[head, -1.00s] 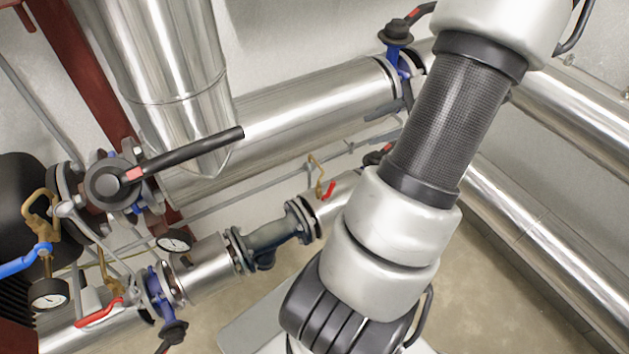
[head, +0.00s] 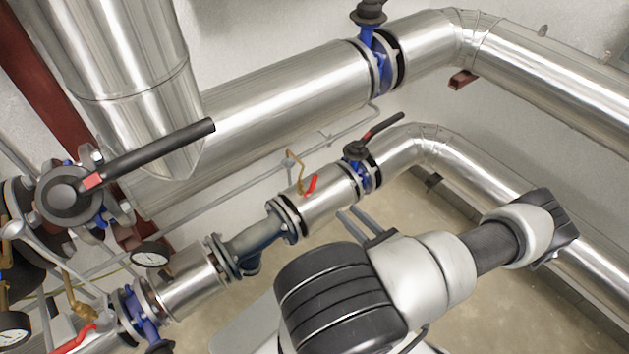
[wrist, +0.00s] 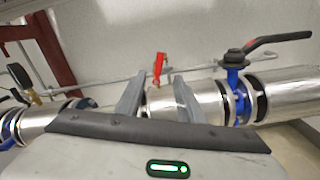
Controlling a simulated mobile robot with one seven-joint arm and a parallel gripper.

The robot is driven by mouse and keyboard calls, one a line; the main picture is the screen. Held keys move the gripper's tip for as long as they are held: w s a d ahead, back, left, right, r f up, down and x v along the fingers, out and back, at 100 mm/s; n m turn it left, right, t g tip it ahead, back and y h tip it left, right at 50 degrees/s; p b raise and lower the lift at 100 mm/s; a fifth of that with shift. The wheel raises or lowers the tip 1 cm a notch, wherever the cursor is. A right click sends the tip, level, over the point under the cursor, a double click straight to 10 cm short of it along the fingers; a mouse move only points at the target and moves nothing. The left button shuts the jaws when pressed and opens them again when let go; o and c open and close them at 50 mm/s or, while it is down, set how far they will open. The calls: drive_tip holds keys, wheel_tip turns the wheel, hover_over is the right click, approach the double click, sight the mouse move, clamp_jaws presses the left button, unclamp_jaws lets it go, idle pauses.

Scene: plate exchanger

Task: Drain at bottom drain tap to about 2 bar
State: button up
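A small tap with a red lever (head: 311,185) and a bent brass pipe (head: 293,168) sits on top of the lower silver pipe. In the wrist view its red lever (wrist: 159,64) stands up just beyond my gripper, between the two fingers. My gripper (wrist: 160,78) is open and empty, its fingers apart. In the head view its fingers (head: 352,213) show partly behind my arm, short of the lower pipe. A round gauge (head: 150,254) hangs left of the flanged fitting; its needle is too small to read. Which tap is the bottom drain tap is not labelled.
A blue valve with a black and red lever (head: 382,127) stands right of the tap. Another red lever (head: 74,340) and a second gauge (head: 12,330) are at lower left. A large black-levered valve (head: 70,193) juts out at left. Large silver pipes (head: 290,100) run behind.

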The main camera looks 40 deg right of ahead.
sight(316, 181)
drive_tip(key=w, duration=0.5)
drive_tip(key=w+d, duration=0.1)
drive_tip(key=w, duration=0.5)
drive_tip(key=w+b, duration=0.1)
drive_tip(key=w, duration=0.5)
drive_tip(key=shift+w+d+f, duration=0.1)
drive_tip(key=shift+w+d, duration=0.05)
drive_tip(key=shift+d, duration=0.25)
clamp_jaws()
